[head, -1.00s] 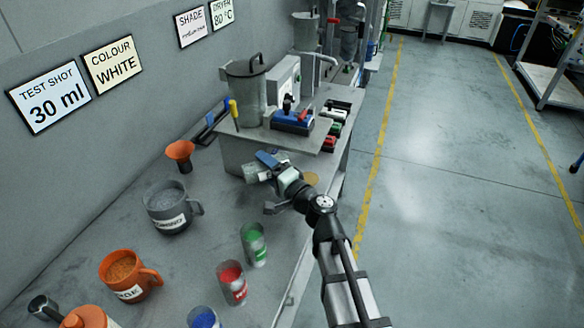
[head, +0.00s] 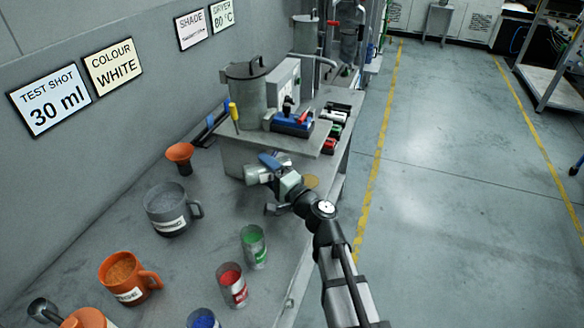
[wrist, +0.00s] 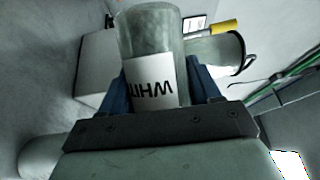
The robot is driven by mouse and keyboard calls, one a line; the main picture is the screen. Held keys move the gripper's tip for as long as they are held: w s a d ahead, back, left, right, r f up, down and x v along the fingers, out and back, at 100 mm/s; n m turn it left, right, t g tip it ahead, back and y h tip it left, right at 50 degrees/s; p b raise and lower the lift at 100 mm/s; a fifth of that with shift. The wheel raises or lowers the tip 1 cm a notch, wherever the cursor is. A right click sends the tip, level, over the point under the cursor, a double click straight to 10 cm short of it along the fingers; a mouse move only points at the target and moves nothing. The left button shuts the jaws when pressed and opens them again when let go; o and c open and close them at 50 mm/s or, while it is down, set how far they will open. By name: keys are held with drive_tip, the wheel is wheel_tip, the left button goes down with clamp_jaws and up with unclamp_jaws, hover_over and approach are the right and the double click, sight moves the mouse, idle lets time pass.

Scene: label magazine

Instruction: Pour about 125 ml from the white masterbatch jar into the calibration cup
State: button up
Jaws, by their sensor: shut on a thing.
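My gripper (head: 272,176) is shut on the white masterbatch jar (head: 257,174), above the bench beside the raised platform. The jar is a pale, cloudy cylinder, tipped roughly onto its side. In the wrist view the jar (wrist: 152,35) sits between the blue fingers of my gripper (wrist: 160,90), its white label reading upside down. Its contents and any flow from it cannot be made out. I cannot pick out the calibration cup for certain; the gripper and jar may hide it.
A grey mug (head: 166,208), orange mug (head: 124,274), orange funnel (head: 180,155), green jar (head: 254,247), red jar (head: 232,284) and blue jar (head: 203,318) stand on the bench.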

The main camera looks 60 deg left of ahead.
drive_tip(key=shift+w+r+m+y+b, duration=0.2)
drive_tip(key=shift+r+m+y+b, duration=0.25)
drive_tip(key=shift+m, duration=0.25)
idle(0.4)
drive_tip(key=shift+m, duration=0.5)
drive_tip(key=shift+w+r+b, duration=0.15)
drive_tip(key=shift+r+b, duration=0.2)
drive_tip(key=shift+r, duration=2.1)
drive_tip(key=shift+b, duration=0.3)
drive_tip(key=shift+n, duration=0.4)
wheel_tip(320, 180, down, 5)
drive_tip(key=shift+r, duration=0.1)
drive_tip(key=shift+s+f+n, duration=0.2)
drive_tip(key=shift+f+n, duration=0.1)
drive_tip(key=shift+s+f+n+h, duration=0.25)
drive_tip(key=shift+n+h, duration=0.3)
drive_tip(key=shift+n, duration=0.15)
drive_tip(key=shift+r+n, duration=0.1)
drive_tip(key=shift+n, duration=0.3)
drive_tip(key=shift+s+r, duration=0.1)
